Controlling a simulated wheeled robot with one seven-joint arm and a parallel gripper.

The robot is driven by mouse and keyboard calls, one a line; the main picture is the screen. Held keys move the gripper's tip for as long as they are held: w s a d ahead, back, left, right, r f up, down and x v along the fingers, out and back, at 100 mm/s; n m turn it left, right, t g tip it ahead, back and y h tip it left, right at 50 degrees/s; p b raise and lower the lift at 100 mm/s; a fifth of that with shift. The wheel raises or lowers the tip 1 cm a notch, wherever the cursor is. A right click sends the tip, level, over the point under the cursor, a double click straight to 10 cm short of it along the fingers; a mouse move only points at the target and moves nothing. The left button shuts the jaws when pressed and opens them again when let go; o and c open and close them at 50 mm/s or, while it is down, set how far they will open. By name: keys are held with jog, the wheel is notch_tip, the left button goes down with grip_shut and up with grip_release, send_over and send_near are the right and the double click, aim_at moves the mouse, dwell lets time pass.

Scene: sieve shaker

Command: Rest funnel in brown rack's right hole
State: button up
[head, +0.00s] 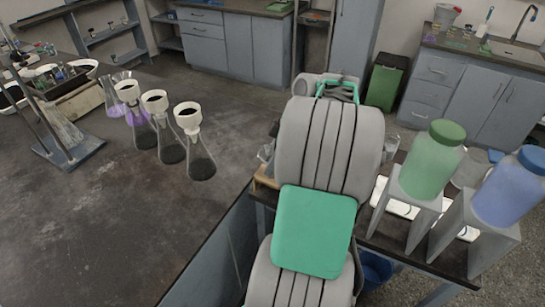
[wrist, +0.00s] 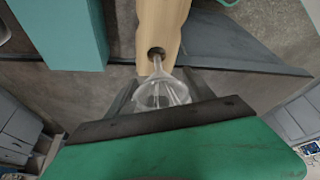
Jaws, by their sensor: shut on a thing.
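In the wrist view, my gripper (wrist: 160,88) is shut on a clear glass funnel (wrist: 163,96). The funnel's narrow stem points up the picture at the brown wooden rack (wrist: 168,18). One dark round hole (wrist: 157,53) shows in the rack, and the stem's tip appears at its near edge. I cannot tell whether the tip is over, beside or inside the hole. Any other hole is out of view. In the head view, my arm hides the gripper, and only a small end of what looks like the rack (head: 265,179) shows beside it.
A teal block (wrist: 75,40) stands left of the rack in the wrist view. In the head view, several flasks with white funnels (head: 172,135) stand on the dark bench (head: 110,220). Green (head: 432,160) and blue (head: 513,187) bottles on grey stands are at right.

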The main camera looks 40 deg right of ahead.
jog(key=shift+s+d, duration=0.15)
jog(key=shift+s, duration=0.05)
dwell(0.5)
jog(key=shift+f, duration=0.2)
dwell(0.5)
jog(key=shift+f+b, duration=1.45)
jog(key=shift+b, duration=0.1)
